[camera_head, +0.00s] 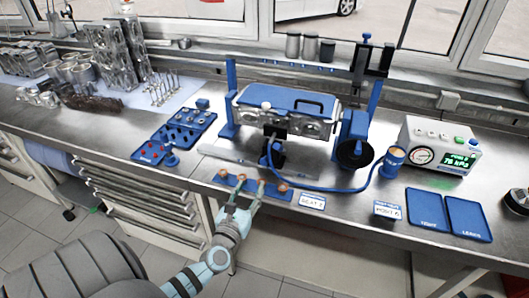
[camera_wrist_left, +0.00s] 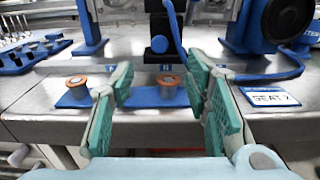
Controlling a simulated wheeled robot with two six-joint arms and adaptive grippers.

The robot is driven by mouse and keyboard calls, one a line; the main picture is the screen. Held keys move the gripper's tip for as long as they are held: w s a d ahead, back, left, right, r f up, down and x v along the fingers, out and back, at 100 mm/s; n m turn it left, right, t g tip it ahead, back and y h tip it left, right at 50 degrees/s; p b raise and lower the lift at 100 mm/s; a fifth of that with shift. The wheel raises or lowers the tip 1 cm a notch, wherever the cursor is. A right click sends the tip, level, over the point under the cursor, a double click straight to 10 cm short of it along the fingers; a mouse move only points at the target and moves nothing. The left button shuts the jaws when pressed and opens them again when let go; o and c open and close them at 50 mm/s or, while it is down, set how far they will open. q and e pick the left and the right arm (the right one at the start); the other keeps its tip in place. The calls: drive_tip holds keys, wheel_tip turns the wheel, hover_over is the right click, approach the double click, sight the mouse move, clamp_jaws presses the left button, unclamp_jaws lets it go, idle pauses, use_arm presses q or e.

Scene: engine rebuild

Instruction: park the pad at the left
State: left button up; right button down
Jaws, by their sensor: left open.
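My left gripper (camera_head: 249,190) is open and empty at the bench's front edge, its fingers pointing at a blue strip (camera_head: 272,192) with several orange-topped cups. In the left wrist view one orange-topped cup (camera_wrist_left: 168,80) shows between the open fingers, with no visible contact. Another cup (camera_wrist_left: 77,82) stands to its left on the strip. I cannot tell which part is the pad. A blue hose (camera_head: 322,189) runs along the bench from the black part (camera_head: 271,155) at the engine head to a blue cup (camera_head: 396,156) at the right. The right gripper is not in view.
A cylinder head (camera_head: 290,103) sits in a blue fixture behind the strip. A blue parts tray (camera_head: 180,133) stands to the left. A gauge box (camera_head: 438,145) and two blue trays (camera_head: 428,210) are at the right. A "SEAT" label card (camera_head: 312,202) lies beside the strip.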

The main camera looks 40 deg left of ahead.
sight(263, 162)
use_arm(q)
drive_tip(key=b+x, duration=0.1)
drive_tip(key=x, duration=0.7)
drive_tip(key=f+b+x, duration=0.1)
drive_tip(key=x, duration=0.4)
drive_tip(key=shift+w+a+b, duration=0.1)
drive_tip(key=shift+b, duration=0.2)
drive_tip(key=shift+w+a+r, duration=0.1)
drive_tip(key=shift+w+r, duration=0.1)
drive_tip(key=shift+w, duration=0.15)
clamp_jaws()
